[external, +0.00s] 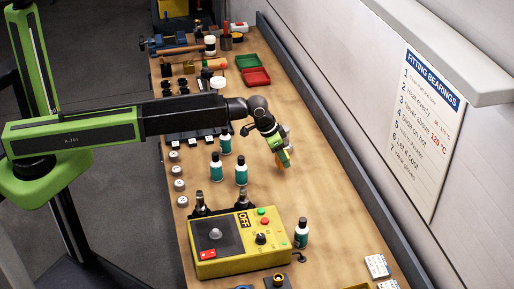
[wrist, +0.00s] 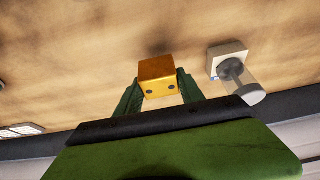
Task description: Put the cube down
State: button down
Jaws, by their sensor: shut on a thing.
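The orange-yellow cube (wrist: 158,77) sits between the green fingers of my gripper (wrist: 158,92) in the wrist view. The fingers are shut on it from both sides, and two dark dots show on its near face. In the external view my gripper (external: 284,156) points down over the bare wooden bench, right of the bottles. Only a small orange part of the cube (external: 286,164) shows there. A dark shadow lies by the cube in the wrist view. I cannot tell whether the cube touches the bench.
A white block with a clear cylinder (wrist: 238,80) stands right of the cube. Teal-and-white bottles (external: 241,171) stand left of my gripper. A yellow control box (external: 238,245) is nearer the camera. Red (external: 257,78) and green trays lie farther back. Bench (external: 325,200) right of the gripper is clear.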

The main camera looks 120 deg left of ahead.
notch_tip(320, 180, down, 4)
jog(key=b, duration=0.2)
jog(key=shift+r+b, duration=0.15)
jog(key=shift+b, duration=0.2)
jog(key=shift+r, duration=0.2)
jog(key=shift+f, duration=0.15)
jog(key=c, duration=0.7)
grip_release()
jog(key=shift+r+p, duration=0.4)
jog(key=shift+p, duration=0.05)
jog(key=p+v, duration=1)
jog(key=v, duration=0.1)
jog(key=shift+s+d+r, duration=0.1)
jog(key=shift+r, duration=0.05)
